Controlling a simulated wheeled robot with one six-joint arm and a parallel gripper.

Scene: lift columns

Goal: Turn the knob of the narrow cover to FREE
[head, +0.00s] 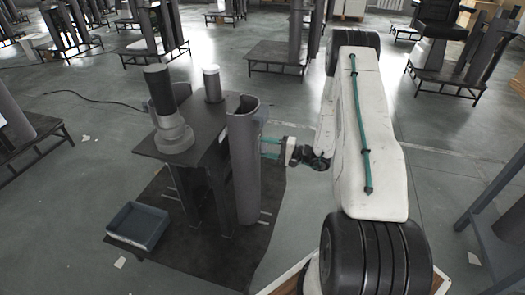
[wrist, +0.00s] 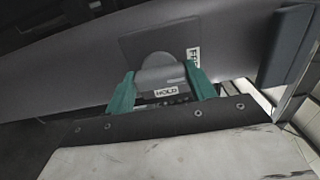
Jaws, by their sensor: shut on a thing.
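In the wrist view a grey rounded knob (wrist: 158,68) sits on a dark square plate (wrist: 140,42) on a grey curved cover (wrist: 60,65). A HOLD label (wrist: 166,92) lies at the knob's near side and a label partly reading FREE (wrist: 193,58) to its right. Which label the knob points to I cannot tell. My gripper (wrist: 162,84) has its teal fingers on both sides of the knob, shut on it. In the head view my gripper (head: 271,148) is at the right side of the tall grey cover (head: 245,165); the knob is hidden there.
A dark stand (head: 196,135) carries the cover, a dark cylinder on a grey base (head: 172,125) and a white-topped post (head: 212,84). A blue-grey tray (head: 138,226) lies on the floor mat at left. Similar stands are farther back. A blue-grey frame (head: 490,225) is at right.

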